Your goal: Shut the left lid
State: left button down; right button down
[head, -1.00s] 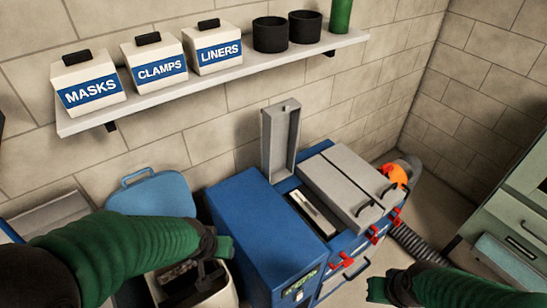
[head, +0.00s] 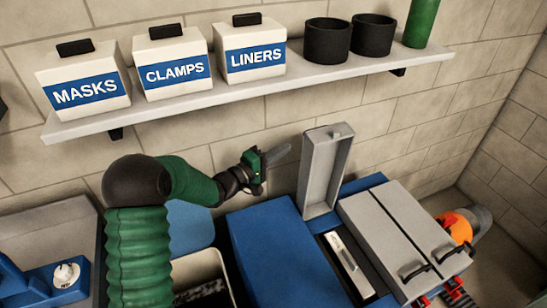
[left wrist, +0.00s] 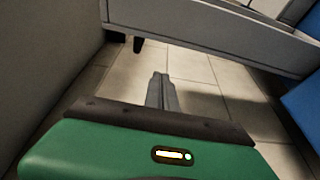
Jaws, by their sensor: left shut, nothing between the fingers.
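The left lid (head: 322,172) is a grey, shallow tray-like panel standing open, upright on the back of the blue bench unit (head: 375,190). Below it a narrow open compartment (head: 347,262) shows a pale object inside. My left gripper (head: 281,152) is shut and empty. It is just left of the lid in the head view, its grey fingers pointing right towards it; a small gap shows between them. My right gripper is out of view.
Two grey lids (head: 398,235) lie shut right of the open compartment. A blue box (head: 280,250) stands to its left. Above, a wall shelf (head: 250,90) carries labelled bins and dark cups. An orange part (head: 455,227) is at the right.

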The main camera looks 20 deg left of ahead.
pick_arm(q)
jog(key=d, duration=0.4)
jog(key=shift+d, duration=0.1)
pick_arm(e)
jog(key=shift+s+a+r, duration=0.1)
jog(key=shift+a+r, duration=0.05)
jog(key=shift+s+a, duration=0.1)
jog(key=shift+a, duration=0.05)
